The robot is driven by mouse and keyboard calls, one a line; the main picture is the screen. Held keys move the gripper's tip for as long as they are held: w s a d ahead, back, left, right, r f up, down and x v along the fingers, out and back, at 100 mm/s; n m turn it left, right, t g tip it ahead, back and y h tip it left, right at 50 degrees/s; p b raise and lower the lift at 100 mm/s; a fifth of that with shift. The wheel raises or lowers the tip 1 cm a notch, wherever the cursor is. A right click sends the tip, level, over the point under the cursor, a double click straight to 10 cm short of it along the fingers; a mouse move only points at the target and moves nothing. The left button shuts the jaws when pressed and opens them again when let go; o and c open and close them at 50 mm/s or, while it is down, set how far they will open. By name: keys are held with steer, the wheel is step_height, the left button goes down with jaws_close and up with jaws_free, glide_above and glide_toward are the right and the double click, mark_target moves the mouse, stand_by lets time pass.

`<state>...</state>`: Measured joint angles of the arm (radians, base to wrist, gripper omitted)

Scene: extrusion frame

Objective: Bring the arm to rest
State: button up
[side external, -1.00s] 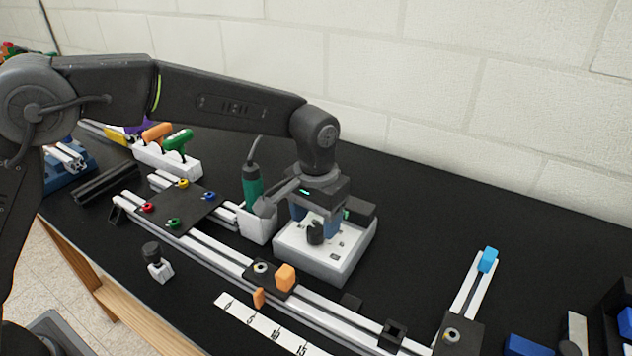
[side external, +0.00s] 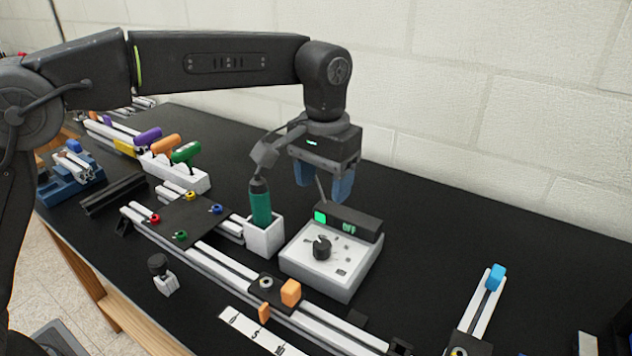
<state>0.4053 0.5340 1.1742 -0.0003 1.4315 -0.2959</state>
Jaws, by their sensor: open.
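My gripper (side external: 325,186) hangs from the arm with its blue fingers pointing down. It is open and empty, in the air above the rear of the white control box (side external: 315,262). The box has a black knob (side external: 321,248) on its top face. A dark display (side external: 348,222) at its back shows a lit green square and green text that looks like "OFF". The fingers are clear of the knob.
A green screwdriver (side external: 260,203) stands in a white holder (side external: 264,238) left of the box. White extrusion rails (side external: 240,268) with a black plate (side external: 184,222) run in front. Coloured-handled tools (side external: 186,152) stand in a rack at the left.

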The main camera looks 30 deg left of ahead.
steer(key=s+a+r+t, duration=0.3)
steer(key=s+a+r, duration=0.3)
steer(key=s+a, duration=0.5)
steer(key=s+a+f+t, duration=0.1)
steer(key=s+a+f, duration=0.2)
steer(key=s, duration=0.3)
steer(key=s+a+f+n+t, duration=0.1)
steer(key=s+a+f, duration=0.2)
steer(key=s+a, duration=0.2)
steer(key=shift+s+a+t, duration=0.3)
steer(key=shift+s+a, duration=0.05)
steer(key=shift+s, duration=0.9)
